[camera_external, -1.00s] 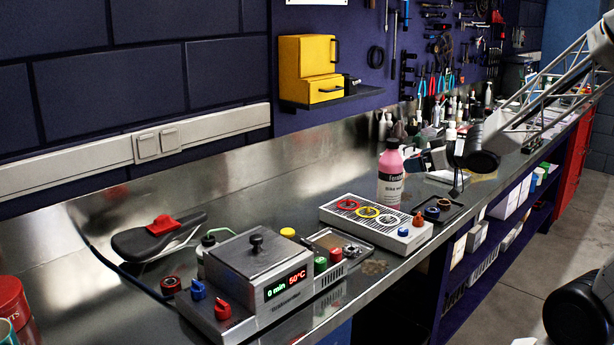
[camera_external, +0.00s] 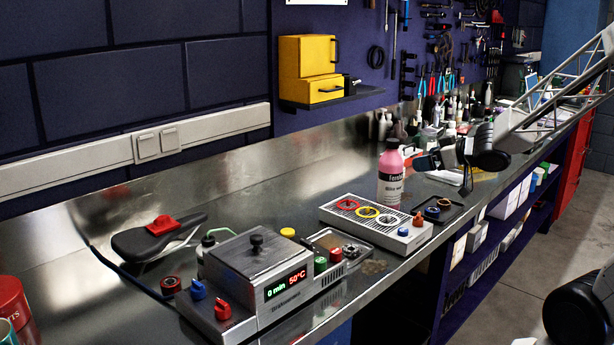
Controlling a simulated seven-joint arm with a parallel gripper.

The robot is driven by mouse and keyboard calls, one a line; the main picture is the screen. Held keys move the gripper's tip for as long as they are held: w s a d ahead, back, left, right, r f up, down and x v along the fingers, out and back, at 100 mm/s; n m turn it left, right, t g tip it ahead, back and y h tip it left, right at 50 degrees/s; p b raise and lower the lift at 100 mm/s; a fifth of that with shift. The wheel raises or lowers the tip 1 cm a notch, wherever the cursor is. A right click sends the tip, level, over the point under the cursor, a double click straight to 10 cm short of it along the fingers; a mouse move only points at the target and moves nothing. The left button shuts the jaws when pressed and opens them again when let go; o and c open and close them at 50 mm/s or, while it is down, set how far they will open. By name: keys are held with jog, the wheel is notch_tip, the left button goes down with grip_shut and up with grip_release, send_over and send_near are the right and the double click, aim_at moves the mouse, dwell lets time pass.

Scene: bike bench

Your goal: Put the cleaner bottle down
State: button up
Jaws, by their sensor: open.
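A dark tray with small rings (camera_external: 447,213) lies right of the white box. A heated unit with a red display (camera_external: 262,275) and a bike saddle (camera_external: 160,237) are further left. Several bottles crowd the bench behind my gripper. Bare steel bench (camera_external: 290,190) lies left of the bottle.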

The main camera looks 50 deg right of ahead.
jog(key=s+a+r+g, duration=0.1)
jog(key=s+a+g, duration=0.4)
jog(key=s, duration=0.4)
jog(key=s+a+r+m+g+h, duration=0.1)
jog(key=s+a+g, duration=0.4)
jog(key=s, duration=0.5)
jog(key=shift+s+a+r+g, duration=0.2)
jog(key=shift+a+r+g, duration=0.2)
jog(key=shift+a+r, duration=0.5)
jog(key=shift+a+f, duration=0.1)
jog(key=shift+f, duration=0.05)
